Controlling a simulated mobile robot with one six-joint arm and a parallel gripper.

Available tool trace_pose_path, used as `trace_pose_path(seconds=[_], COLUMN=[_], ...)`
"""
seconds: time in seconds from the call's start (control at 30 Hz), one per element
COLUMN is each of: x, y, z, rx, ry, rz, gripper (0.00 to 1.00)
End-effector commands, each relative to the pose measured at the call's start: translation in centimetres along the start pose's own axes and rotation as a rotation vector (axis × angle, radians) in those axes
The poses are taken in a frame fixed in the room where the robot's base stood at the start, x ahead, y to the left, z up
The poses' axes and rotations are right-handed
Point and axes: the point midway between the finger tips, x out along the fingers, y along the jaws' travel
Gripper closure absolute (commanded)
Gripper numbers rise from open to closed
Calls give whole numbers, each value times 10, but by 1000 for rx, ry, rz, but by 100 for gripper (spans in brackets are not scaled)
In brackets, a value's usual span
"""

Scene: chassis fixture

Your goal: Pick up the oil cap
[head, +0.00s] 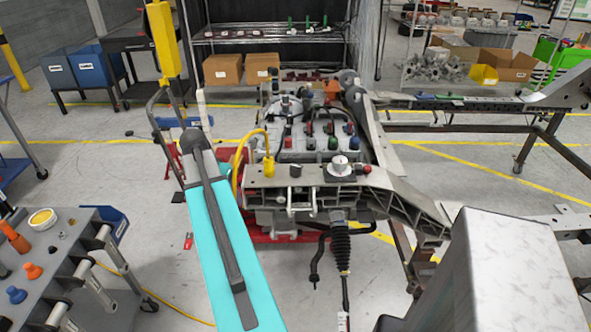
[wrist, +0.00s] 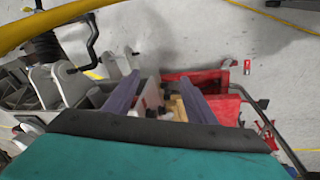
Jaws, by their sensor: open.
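My gripper (wrist: 157,68) shows in the wrist view with two purple-grey fingers standing apart. It is open, with nothing held between them. In the head view I cannot make out its fingertips. I cannot tell for sure which part is the oil cap. On the near top of the chassis fixture (head: 308,198) stand a yellow cap (head: 268,166), a small black cap (head: 296,170), a white dial-like part (head: 340,166) and a small red knob (head: 366,169). In the wrist view the fingers are over the fixture's edge, beside a red part (wrist: 225,100).
A yellow hose (head: 242,165) arches beside the fixture; a yellow band crosses the wrist view's top left. A black ribbed boot (head: 341,248) hangs at the front. A parts bench (head: 85,225) with orange and blue pieces stands left. Floor between bench and fixture is mostly clear.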

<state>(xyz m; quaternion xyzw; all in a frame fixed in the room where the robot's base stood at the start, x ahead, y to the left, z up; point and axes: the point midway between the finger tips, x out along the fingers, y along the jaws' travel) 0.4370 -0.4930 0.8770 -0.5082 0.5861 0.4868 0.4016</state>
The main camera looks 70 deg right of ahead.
Motion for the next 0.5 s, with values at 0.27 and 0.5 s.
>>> trace_pose_path(seconds=[0.27,0.5], x=[-50,-93], y=[60,120], z=[-72,-121], rx=[230,425], ry=[56,103], rz=[1,4], gripper=[49,49])
